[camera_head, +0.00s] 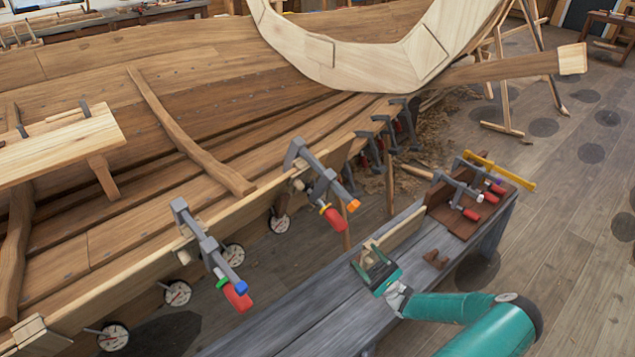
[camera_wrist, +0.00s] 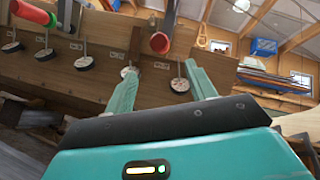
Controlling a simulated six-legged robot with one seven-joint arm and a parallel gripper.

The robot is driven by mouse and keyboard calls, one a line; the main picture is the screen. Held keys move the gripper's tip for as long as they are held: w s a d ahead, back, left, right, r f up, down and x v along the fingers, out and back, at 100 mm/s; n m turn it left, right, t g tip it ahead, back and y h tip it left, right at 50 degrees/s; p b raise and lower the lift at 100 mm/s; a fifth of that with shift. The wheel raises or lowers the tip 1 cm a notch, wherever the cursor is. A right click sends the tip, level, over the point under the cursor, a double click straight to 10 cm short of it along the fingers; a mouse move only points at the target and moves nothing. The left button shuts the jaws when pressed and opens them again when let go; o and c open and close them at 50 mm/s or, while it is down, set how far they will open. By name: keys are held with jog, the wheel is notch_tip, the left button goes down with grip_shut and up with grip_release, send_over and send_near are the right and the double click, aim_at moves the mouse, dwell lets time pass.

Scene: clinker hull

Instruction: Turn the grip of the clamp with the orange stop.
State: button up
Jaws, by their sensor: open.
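The clamp with the orange stop (camera_head: 353,205) is the right one of two large grey clamps on the hull's plank edge. Its red grip (camera_head: 334,219) hangs at the lower end of its screw, beside a yellow ring. A red grip end (camera_wrist: 160,43), seemingly the same one, shows in the wrist view above and between the fingers. My gripper (camera_head: 364,254) is open and empty, below and right of that grip, apart from it, over the grey bench. Its two fingers (camera_wrist: 160,76) also show in the wrist view, pointing towards the hull.
The other large clamp has a blue stop (camera_head: 238,286), a green ring and a red grip (camera_head: 238,300). Round dials (camera_head: 279,223) hang below the plank. Several dark clamps (camera_head: 385,130) grip the hull behind.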

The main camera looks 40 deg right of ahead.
notch_tip(320, 180, up, 6)
jog(key=m+g+h, duration=0.3)
jog(key=m+h, duration=0.1)
jog(key=m+g+h, duration=0.4)
jog(key=m+h, duration=0.1)
jog(key=m, duration=0.1)
send_near(339, 226)
jog(key=w, duration=0.3)
jog(key=w+f, duration=0.1)
jog(key=w, duration=0.7)
jog(key=shift+f, duration=0.3)
jog(key=c, duration=1)
